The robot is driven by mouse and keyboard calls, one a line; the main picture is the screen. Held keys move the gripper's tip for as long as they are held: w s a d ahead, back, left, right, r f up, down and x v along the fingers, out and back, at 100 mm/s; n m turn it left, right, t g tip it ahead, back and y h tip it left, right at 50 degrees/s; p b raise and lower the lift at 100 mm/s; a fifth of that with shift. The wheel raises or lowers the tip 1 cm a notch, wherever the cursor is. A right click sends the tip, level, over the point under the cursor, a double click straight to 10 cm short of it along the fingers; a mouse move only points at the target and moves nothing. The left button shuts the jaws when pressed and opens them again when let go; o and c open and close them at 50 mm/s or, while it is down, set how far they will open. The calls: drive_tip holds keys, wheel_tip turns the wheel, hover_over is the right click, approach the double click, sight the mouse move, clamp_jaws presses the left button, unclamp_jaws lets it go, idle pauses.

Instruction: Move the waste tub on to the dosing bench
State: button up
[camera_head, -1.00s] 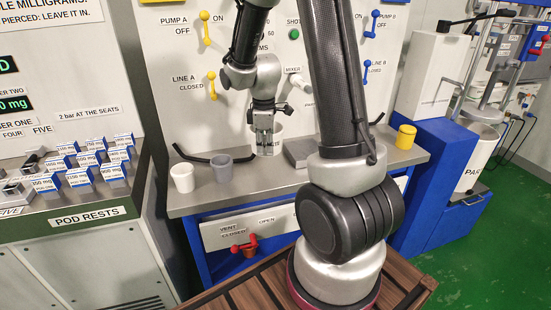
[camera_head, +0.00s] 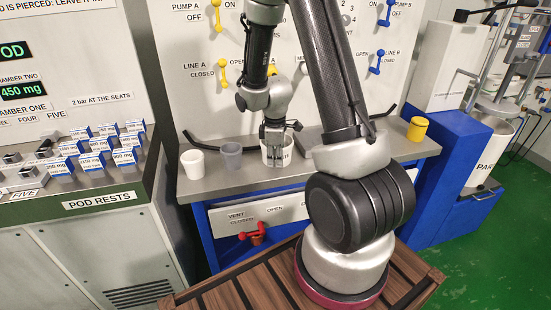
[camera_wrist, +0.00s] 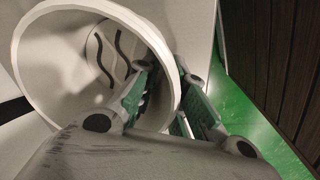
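The waste tub (camera_head: 288,154) is a white, open-topped tub with a partly hidden dark label. It stands upright on the grey top of the dosing bench (camera_head: 330,170), right of a grey cup. My gripper (camera_head: 273,155) points down at the tub and hides part of it. In the wrist view the tub (camera_wrist: 50,60) fills the left side with its mouth facing the camera. My gripper (camera_wrist: 168,85) straddles the tub's wall there, one finger inside the rim and one outside. The fingers look apart, with a gap around the wall.
A white cup (camera_head: 192,164) and a grey cup (camera_head: 231,156) stand left of the tub. A yellow pot (camera_head: 417,129) stands at the bench's right end. A panel with levers (camera_head: 220,75) rises behind. A red valve handle (camera_head: 256,234) sits on the bench front.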

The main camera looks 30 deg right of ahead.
drive_tip(key=o, duration=0.3)
drive_tip(key=shift+r, duration=0.15)
drive_tip(key=r, duration=1.1)
drive_tip(key=shift+s+a+r, duration=0.25)
drive_tip(key=shift+s+r, duration=0.05)
drive_tip(key=s+a+r+m+t, duration=0.1)
drive_tip(key=s+r+m, duration=0.4)
drive_tip(key=s+r, duration=0.3)
drive_tip(key=s+a+r+m+t, duration=0.2)
drive_tip(key=s+r+m, duration=0.3)
drive_tip(key=s+r, duration=0.3)
drive_tip(key=s, duration=0.4)
drive_tip(key=shift+s+r+t, duration=0.2)
drive_tip(key=shift+r+t, duration=0.1)
